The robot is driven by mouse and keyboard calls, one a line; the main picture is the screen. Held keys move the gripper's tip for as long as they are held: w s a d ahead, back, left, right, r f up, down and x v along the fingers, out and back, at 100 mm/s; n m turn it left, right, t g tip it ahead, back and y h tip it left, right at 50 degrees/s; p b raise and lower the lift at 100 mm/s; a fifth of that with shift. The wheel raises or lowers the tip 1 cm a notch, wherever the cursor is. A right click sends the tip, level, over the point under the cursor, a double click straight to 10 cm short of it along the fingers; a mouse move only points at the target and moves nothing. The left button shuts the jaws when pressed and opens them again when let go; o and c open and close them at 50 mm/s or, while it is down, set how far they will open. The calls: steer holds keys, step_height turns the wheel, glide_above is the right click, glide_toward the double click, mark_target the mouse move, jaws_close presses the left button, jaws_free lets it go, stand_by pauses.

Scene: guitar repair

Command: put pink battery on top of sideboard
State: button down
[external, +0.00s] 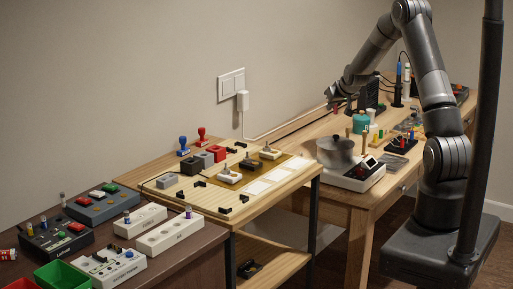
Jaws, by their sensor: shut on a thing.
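My gripper (336,105) is at the end of the arm, above the back left part of the wooden desk (345,197) on the right. It is shut on a small reddish-pink thing, which looks like the pink battery (337,110); the fingers hide most of it. It is held in the air, clear of the desk top. A dark brown cabinet (190,271) at the lower left looks like the sideboard. Its top carries battery testers, small upright batteries and bins.
A wooden bench (138,203) with switches and stamps stands between the cabinet and the desk. A silver pot (337,152) sits on a white unit (357,176) at the desk's front. A teal jar (361,121) and upright tools stand near my gripper. The cabinet top is crowded.

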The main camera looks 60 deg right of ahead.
steer(key=w+a+r+n+y, duration=0.1)
steer(key=w+a+r+n, duration=0.1)
steer(key=a, duration=1.2)
steer(key=w+a+r+n+t+y, duration=0.1)
steer(key=w+a, duration=0.3)
steer(key=a, duration=1)
steer(key=w+a+r+n+y, duration=0.3)
steer(key=a, duration=1.1)
steer(key=shift+a, duration=0.4)
steer(key=shift+w+r, duration=0.1)
steer(key=shift+r, duration=0.05)
